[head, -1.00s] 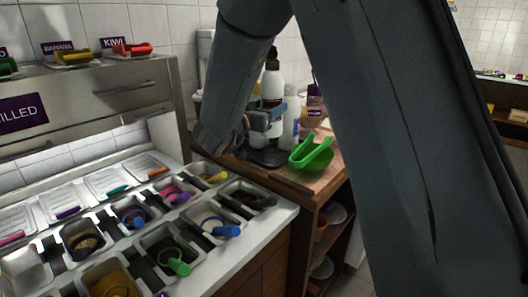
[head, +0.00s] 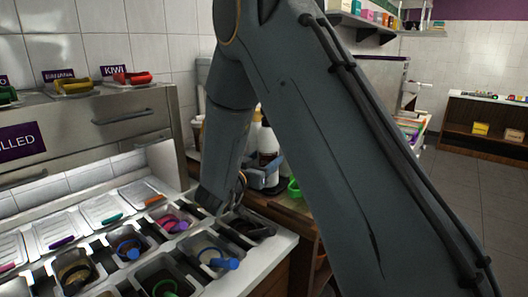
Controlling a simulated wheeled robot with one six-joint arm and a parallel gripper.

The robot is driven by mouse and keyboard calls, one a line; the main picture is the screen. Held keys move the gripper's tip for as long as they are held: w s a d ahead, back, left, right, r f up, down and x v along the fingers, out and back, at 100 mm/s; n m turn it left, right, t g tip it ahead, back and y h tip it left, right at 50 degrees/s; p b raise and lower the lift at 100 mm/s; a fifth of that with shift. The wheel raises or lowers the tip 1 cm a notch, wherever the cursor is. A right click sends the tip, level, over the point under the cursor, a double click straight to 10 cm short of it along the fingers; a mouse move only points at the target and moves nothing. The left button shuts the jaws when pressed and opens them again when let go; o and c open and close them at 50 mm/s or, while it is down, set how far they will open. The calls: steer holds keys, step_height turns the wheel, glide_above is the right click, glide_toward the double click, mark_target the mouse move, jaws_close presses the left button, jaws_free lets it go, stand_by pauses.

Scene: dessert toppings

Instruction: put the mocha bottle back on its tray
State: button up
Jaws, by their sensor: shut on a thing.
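My gripper (head: 264,178) is at the back of the wooden side counter, partly hidden by my own arm. It is shut on the mocha bottle (head: 268,142), a white bottle with a dark brown band. The bottle looks upright, and its top is hidden behind my arm. A dark tray-like patch (head: 268,190) shows just below the gripper. I cannot tell whether the bottle touches it.
The steel topping bins (head: 130,247) with coloured scoops fill the left foreground. A low shelf (head: 485,125) stands far right, with open floor before it.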

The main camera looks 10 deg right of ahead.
steer(key=shift+f, duration=0.45)
steer(key=shift+f, duration=0.15)
steer(key=o, duration=1.1)
steer(key=shift+f, duration=0.1)
steer(key=shift+c, duration=0.2)
steer(key=b+v, duration=0.1)
steer(key=v, duration=1.1)
steer(key=shift+b, duration=0.3)
steer(key=shift+s, duration=0.15)
